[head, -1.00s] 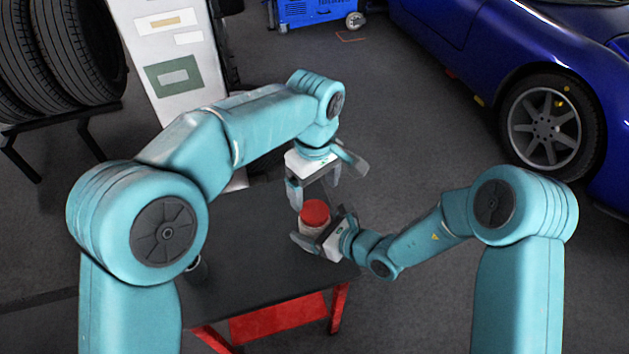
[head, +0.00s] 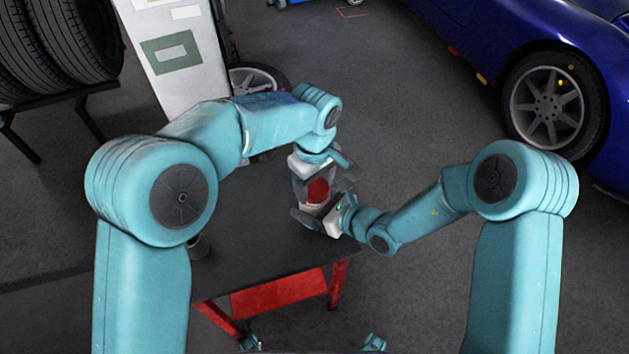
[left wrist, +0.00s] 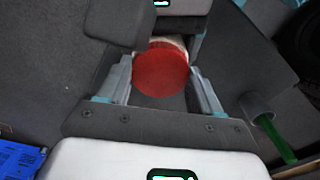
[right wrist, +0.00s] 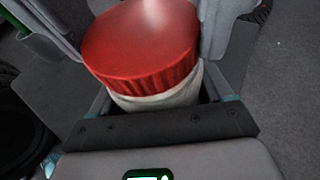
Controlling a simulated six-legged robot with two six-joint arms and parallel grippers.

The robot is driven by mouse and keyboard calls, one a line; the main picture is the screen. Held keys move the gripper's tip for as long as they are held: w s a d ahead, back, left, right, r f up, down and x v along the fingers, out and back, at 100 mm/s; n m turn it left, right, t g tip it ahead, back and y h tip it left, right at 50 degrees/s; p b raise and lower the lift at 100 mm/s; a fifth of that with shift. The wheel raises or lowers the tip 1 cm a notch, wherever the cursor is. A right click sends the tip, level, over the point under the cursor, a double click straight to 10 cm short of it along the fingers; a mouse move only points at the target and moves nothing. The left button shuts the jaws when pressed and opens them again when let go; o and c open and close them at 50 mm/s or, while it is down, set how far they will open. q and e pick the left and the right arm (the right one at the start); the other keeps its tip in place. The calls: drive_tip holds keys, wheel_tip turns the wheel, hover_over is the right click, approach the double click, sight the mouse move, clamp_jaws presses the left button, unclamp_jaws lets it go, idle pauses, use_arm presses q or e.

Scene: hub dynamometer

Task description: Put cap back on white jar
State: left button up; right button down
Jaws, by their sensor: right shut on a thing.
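The white jar (right wrist: 160,98) stands upright with the red cap (right wrist: 145,45) on its top; I cannot tell whether the cap is fully seated. The cap also shows in the head view (head: 318,190) and the left wrist view (left wrist: 160,70). My right gripper (head: 318,222) is shut on the jar from the side, low down at the table's right corner. My left gripper (head: 322,180) is above the jar, pointing down, with its fingers open on either side of the cap. The jar's body is mostly hidden by the grippers in the head view.
The dark table top (head: 260,250) has free room left of the jar. A dark cup (head: 200,247) stands near its left side. A green-handled item (left wrist: 275,135) shows in the left wrist view. A blue car (head: 470,40) and a tyre rack (head: 60,108) stand beyond.

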use_arm(q)
drive_tip(key=shift+c, duration=0.4)
drive_tip(key=m, duration=0.6)
drive_tip(key=shift+m, duration=0.3)
drive_tip(key=o, duration=1.2)
drive_tip(key=shift+r, duration=2.25)
drive_tip(key=shift+c, duration=0.4)
